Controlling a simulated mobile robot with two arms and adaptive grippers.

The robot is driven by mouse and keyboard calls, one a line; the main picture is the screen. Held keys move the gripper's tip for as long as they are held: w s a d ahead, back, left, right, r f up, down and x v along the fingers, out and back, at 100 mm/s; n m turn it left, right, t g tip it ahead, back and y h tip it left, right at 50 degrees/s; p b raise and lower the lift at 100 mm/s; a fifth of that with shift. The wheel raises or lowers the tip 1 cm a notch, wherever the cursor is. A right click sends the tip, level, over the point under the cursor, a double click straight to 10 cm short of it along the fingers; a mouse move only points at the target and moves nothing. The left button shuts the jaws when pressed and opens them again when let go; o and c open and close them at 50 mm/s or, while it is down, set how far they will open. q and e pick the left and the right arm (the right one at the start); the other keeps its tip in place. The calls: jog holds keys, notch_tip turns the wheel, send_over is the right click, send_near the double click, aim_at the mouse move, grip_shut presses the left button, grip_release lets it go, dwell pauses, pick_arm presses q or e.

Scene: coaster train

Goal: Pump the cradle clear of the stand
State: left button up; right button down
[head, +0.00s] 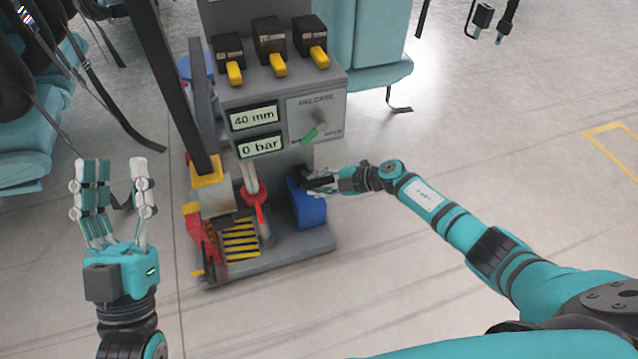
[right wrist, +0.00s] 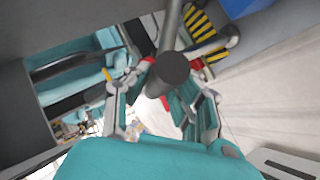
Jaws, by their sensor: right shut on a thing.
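A grey machine (head: 275,95) stands ahead of me in the head view, with two displays reading 40 mm and 0 bar. My right gripper (head: 315,184) is shut on the black end of the pump handle above a blue block (head: 308,208). In the right wrist view the handle's dark round end (right wrist: 172,68) and grey rod lie between the fingers. A red-collared upright cylinder (head: 252,187) rises from the base, beside a yellow-and-black striped plate (head: 240,238). I cannot tell for certain which parts are cradle and stand. My left gripper (head: 117,170) is open and empty, left of the machine.
Several black switches with yellow levers (head: 277,65) sit on top. A red part (head: 200,235) is at the base's left. Teal seats (head: 372,45) stand behind. The floor at right is clear.

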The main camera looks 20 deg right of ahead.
jog(key=shift+w+r+m+p, duration=0.3)
jog(key=shift+w+r+p, duration=0.5)
jog(key=shift+r, duration=0.25)
jog(key=shift+w+r+g+h+p, duration=0.35)
jog(key=shift+w+r+p, duration=0.3)
jog(key=shift+w+r, duration=0.3)
pick_arm(q)
jog(key=w+a+f+g+y, duration=0.1)
jog(key=w+f+g+y, duration=0.2)
jog(key=f+g, duration=0.6)
jog(key=shift+w+f+g, duration=0.4)
jog(key=shift+w+f, duration=0.5)
jog(key=shift+f, duration=1.75)
pick_arm(e)
jog(key=shift+w+r, duration=0.1)
jog(key=shift+w, duration=0.3)
jog(key=c, duration=1.1)
grip_release()
jog(key=shift+c, duration=0.2)
pick_arm(q)
jog(key=shift+a, duration=0.1)
pick_arm(e)
jog(key=shift+s, duration=0.1)
jog(key=shift+f, duration=0.2)
jog(key=v, duration=1.2)
